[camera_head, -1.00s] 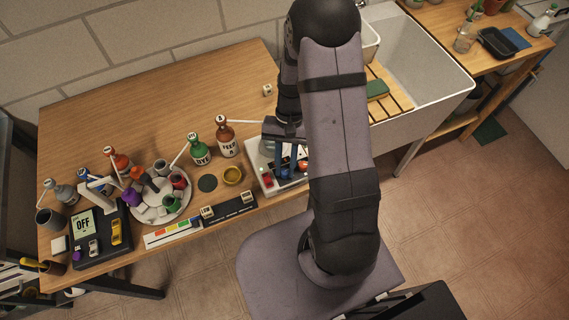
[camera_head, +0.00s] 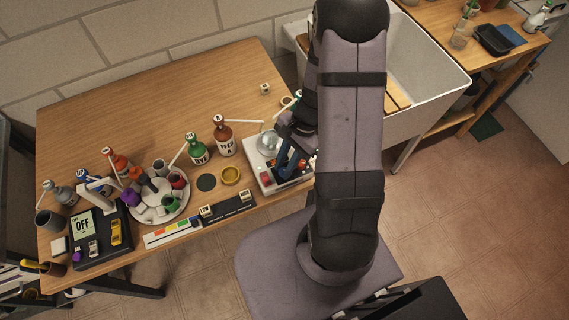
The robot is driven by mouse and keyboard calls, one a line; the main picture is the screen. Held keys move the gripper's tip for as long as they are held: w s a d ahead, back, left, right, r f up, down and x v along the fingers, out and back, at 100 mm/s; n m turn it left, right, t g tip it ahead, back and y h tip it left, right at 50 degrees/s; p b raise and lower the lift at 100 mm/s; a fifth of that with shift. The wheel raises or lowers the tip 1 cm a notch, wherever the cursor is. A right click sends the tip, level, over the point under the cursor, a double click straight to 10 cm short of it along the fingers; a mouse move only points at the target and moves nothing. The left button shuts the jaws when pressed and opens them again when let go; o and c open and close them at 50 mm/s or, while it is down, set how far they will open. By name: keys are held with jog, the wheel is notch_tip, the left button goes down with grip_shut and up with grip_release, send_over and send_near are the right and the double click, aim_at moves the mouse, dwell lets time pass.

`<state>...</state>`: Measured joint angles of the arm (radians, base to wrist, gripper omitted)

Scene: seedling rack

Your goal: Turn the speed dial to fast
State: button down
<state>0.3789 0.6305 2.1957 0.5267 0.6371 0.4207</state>
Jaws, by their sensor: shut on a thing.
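A white-edged device (camera_head: 255,165) stands at the right front of the table, with a dark control panel (camera_head: 272,165) and red parts on it. My gripper (camera_head: 284,173) reaches down onto this panel from the right.
A shiny round vessel (camera_head: 267,142) sits on the device's back part. A sink (camera_head: 425,70) lies right of the table. The table's back is mostly clear.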

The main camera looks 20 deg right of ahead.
jog(key=shift+w, duration=0.1)
dwell(0.4)
jog(key=c, duration=1.6)
grip_release()
jog(key=shift+o, duration=0.2)
jog(key=s+b+v, duration=0.1)
jog(key=v, duration=0.6)
jog(key=shift+w+r, duration=0.25)
jog(key=shift+w, duration=0.15)
jog(key=shift+d, duration=0.1)
